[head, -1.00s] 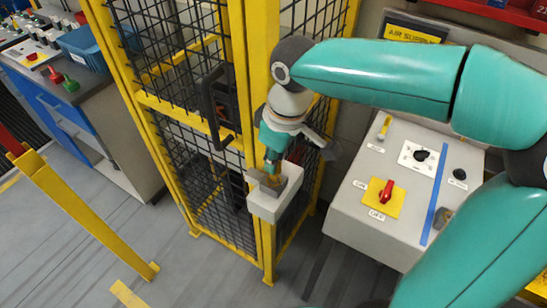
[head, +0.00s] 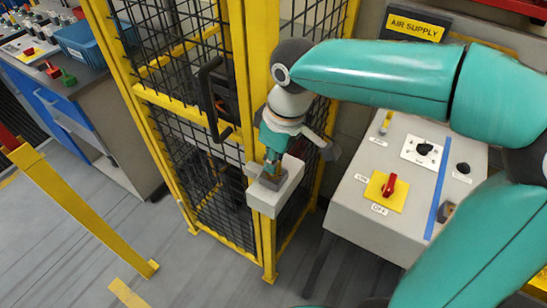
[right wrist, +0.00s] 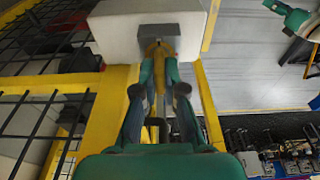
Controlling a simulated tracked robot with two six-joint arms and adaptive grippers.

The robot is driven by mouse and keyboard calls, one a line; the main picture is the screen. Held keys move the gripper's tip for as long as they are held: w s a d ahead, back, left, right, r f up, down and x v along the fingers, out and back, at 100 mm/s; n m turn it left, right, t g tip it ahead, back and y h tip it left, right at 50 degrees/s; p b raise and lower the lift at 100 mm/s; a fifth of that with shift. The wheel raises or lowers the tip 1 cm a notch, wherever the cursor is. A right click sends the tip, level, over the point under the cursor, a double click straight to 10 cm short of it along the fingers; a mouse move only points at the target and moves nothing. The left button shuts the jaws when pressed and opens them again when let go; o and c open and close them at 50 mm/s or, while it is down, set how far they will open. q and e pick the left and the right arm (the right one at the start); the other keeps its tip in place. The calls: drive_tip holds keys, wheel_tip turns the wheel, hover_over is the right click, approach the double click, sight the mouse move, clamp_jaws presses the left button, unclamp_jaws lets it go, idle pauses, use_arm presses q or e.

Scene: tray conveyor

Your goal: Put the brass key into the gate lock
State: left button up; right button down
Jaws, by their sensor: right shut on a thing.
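My right gripper (head: 271,166) points down at the gate lock, a pale box (head: 277,198) with a grey plate on the yellow gate post. In the right wrist view the right gripper (right wrist: 158,80) is shut on the brass key (right wrist: 157,50), with a finger on each side. The key's far end meets the grey plate of the lock box (right wrist: 120,30). The keyhole is hidden, so I cannot tell how deep the key sits. My left gripper does not show in the head view.
The yellow-framed mesh gate (head: 215,195) with a black handle (head: 212,100) stands left of the lock. A grey control console (head: 345,215) with a red switch (head: 389,186) is close on the right. A yellow rail (head: 85,215) stands at left, with open floor between.

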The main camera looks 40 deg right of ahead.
drive_tip(key=c, duration=1.2)
unclamp_jaws()
drive_tip(key=r, duration=0.4)
drive_tip(key=s+r, duration=0.1)
drive_tip(key=r, duration=0.6)
drive_tip(key=shift+s+d+r, duration=0.35)
drive_tip(key=shift+s, duration=0.05)
